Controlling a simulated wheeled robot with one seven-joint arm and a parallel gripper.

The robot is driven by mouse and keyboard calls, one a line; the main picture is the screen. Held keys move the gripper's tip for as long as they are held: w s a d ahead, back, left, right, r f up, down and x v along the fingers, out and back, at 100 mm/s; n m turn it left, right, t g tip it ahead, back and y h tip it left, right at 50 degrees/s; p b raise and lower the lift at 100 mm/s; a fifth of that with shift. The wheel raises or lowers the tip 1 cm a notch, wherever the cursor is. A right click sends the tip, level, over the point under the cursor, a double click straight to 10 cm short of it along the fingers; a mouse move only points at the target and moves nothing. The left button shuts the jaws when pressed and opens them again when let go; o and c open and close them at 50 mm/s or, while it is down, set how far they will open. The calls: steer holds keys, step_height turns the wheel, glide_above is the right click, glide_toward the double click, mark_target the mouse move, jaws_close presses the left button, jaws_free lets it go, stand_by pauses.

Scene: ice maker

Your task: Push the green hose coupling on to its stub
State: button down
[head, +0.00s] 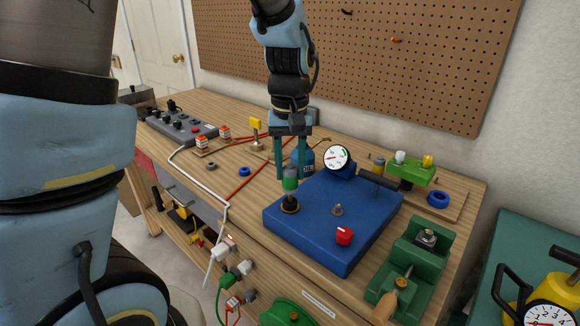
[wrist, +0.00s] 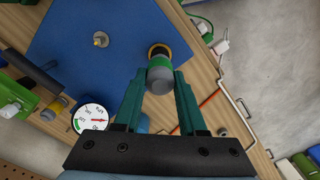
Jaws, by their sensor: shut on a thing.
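The green hose coupling (head: 290,184), with a grey upper end, is held upright between the fingers of my gripper (head: 289,178). In the wrist view the coupling (wrist: 160,64) sits between the fingertips (wrist: 160,74). Directly below it, a stub with a brass-coloured ring (head: 290,207) stands at the left corner of the blue box (head: 310,225). The ring also shows past the coupling in the wrist view (wrist: 158,50). A short grey part shows between green band and ring; I cannot tell how far the coupling is seated.
On the blue box are a smaller metal stub (head: 337,209), a red knob (head: 344,236), a gauge (head: 337,157) and a dark lever handle (head: 381,181). A green fixture (head: 415,265) stands to the right. A red cable (head: 240,188) crosses the bench to the left.

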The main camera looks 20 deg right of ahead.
steer(key=shift+f+b, duration=0.8)
steer(key=shift+f, duration=0.7)
steer(key=shift+c, duration=2)
jaws_free()
step_height(320, 180, up, 11)
steer(key=shift+f+b, duration=0.1)
steer(key=shift+b, duration=0.6)
steer(key=a+f, duration=0.4)
steer(key=a, duration=0.4)
steer(key=a+f+n+t, duration=0.1)
steer(key=a+f, duration=0.3)
steer(key=a, duration=0.5)
steer(key=w+a+f+n, duration=0.1)
steer(key=a+f, duration=0.2)
steer(key=a, duration=0.5)
steer(key=shift+w+a+f+t, duration=0.1)
steer(key=shift+a+f+t, duration=0.1)
steer(key=shift+f+t, duration=0.15)
